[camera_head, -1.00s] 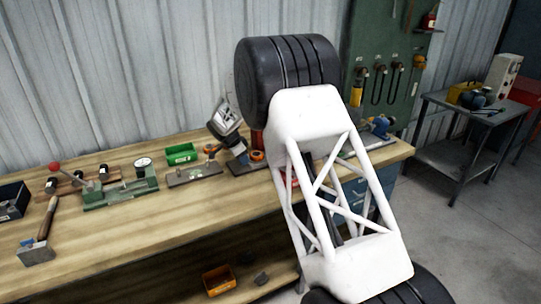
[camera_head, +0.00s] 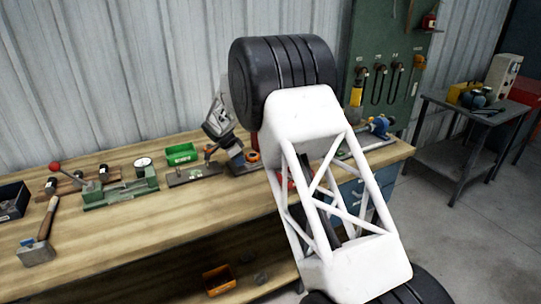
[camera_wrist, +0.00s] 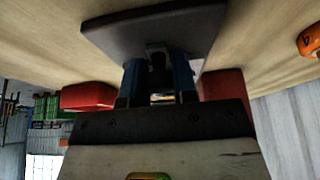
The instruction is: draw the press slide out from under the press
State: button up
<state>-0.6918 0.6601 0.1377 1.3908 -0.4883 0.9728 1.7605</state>
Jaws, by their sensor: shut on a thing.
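My gripper (camera_head: 237,154) is low over the bench, left of the black roller-like part of my arm, which partly hides that area. In the wrist view, the gripper's blue fingers (camera_wrist: 158,85) are shut on a small dark upright grip (camera_wrist: 157,57). The grip stands on a dark flat plate (camera_wrist: 115,30), seemingly the press slide, lying over the wooden bench top. I cannot clearly make out the press around it; a dark base with a short post (camera_head: 192,175) stands just left of my gripper.
The wooden bench (camera_head: 130,215) bears a green bin (camera_head: 181,153), a green fixture with a dial (camera_head: 122,188) and a hammer (camera_head: 40,240). An orange piece (camera_wrist: 311,40) is close by in the wrist view.

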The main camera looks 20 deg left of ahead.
jog(key=shift+s+a, duration=0.75)
jog(key=shift+a, duration=0.05)
jog(key=o, duration=0.7)
jog(key=shift+o, duration=0.2)
jog(key=shift+v, duration=3)
jog(key=shift+d, duration=0.1)
